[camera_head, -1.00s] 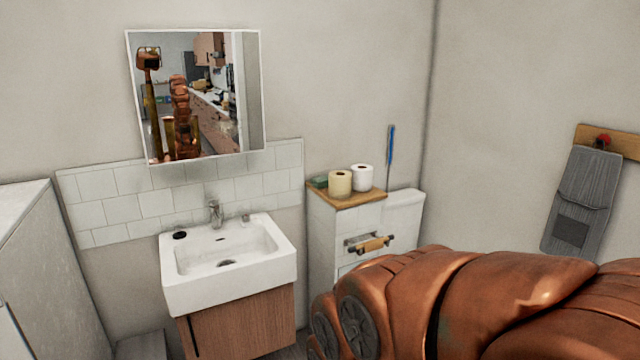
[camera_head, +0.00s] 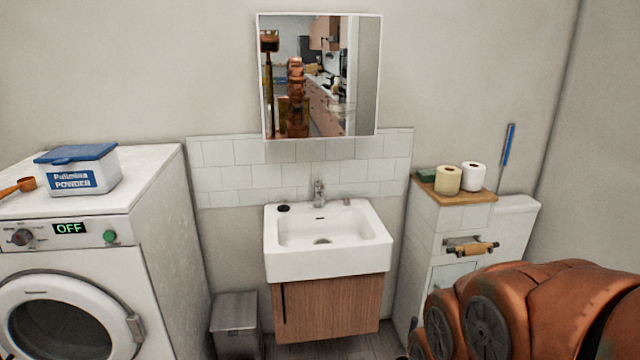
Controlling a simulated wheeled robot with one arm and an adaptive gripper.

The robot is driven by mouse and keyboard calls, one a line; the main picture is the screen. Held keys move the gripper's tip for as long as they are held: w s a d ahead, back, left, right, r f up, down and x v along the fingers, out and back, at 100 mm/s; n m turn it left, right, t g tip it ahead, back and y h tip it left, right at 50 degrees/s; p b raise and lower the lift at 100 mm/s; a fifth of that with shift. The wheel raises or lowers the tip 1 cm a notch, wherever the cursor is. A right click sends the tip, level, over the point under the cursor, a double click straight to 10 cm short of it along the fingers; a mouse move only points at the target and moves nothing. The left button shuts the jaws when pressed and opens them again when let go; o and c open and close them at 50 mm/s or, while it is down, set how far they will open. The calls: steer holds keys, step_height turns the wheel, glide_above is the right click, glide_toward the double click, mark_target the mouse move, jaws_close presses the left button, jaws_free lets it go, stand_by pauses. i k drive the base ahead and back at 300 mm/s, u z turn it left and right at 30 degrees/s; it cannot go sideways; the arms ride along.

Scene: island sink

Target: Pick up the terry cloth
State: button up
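No terry cloth can be made out in the current head view. My copper-coloured arm fills the lower right corner and hides part of the floor and of the area in front of the toilet. My gripper is outside the picture, so its state does not show.
A white sink (camera_head: 327,262) on a wooden cabinet stands in the middle under a mirror (camera_head: 319,76). A washing machine (camera_head: 166,225) at left carries a powder box (camera_head: 77,177) and an orange scoop (camera_head: 24,186). A grey bin (camera_head: 235,325) stands between. Paper rolls (camera_head: 447,181) sit on a wooden-topped cabinet.

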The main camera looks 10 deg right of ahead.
mark_target(426, 175)
steer(key=z, duration=1.5)
steer(key=i, duration=3.05)
steer(key=u, duration=2.75)
